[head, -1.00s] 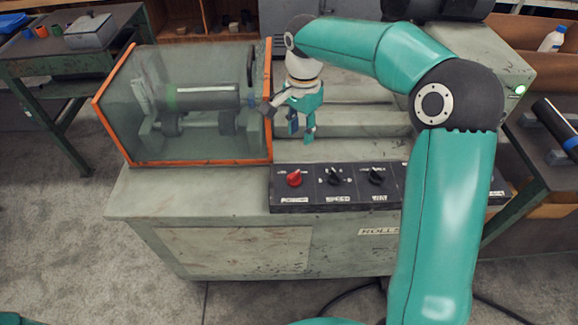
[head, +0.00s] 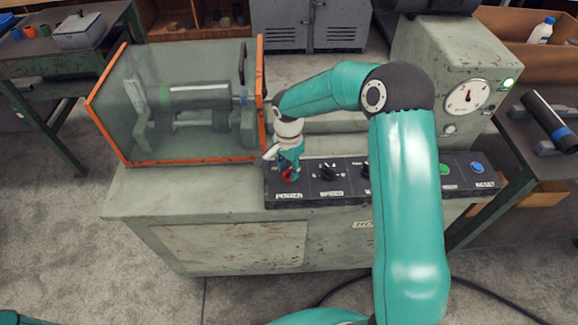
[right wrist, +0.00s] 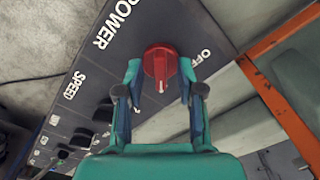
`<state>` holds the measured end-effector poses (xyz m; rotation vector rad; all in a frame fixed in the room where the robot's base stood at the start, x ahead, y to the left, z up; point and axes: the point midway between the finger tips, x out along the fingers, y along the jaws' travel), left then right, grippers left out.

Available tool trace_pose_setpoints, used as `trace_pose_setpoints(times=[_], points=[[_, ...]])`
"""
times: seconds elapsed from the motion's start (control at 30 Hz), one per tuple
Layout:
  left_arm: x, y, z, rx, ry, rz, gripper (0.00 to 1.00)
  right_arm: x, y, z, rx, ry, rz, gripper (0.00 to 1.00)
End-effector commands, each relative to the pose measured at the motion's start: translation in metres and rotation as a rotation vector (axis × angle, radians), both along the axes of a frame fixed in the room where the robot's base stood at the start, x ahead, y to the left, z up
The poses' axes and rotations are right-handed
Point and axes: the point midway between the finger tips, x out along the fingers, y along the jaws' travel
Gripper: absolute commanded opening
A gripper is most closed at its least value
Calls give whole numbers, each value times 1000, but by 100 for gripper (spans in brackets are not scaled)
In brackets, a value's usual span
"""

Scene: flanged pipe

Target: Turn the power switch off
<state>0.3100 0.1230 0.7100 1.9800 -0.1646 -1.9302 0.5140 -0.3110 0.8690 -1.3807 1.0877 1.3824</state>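The red power switch (right wrist: 161,66) is a round knob with a raised grip bar and a pale pointer line, on the black control panel (right wrist: 105,75). In the right wrist view, OFF is lettered to its right and POWER to its left. My right gripper (right wrist: 160,80) is open, with one finger on each side of the knob; I cannot tell whether they touch it. In the head view my right gripper (head: 289,172) points down over the red knob (head: 286,176) and partly hides it. The left gripper is not in view.
The black speed knob (head: 327,171) sits right of the power switch, then green and blue buttons (head: 477,168). A clear guard with an orange frame (head: 107,115) encloses a pipe at left. A gauge (head: 467,97) and lit green lamp (head: 509,83) are at right.

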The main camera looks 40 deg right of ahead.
Motion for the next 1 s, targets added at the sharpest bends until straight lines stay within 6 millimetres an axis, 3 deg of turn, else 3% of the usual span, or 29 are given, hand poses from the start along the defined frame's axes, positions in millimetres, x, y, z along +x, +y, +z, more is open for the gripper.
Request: trace_pose_setpoints(times=[0.27,0.5,1.0], points=[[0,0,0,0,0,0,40,0,0,-1,0,-1,0,38],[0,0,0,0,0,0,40,0,0,-1,0,0,0,0],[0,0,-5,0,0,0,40,0,0,-2,0,0,53,0]])
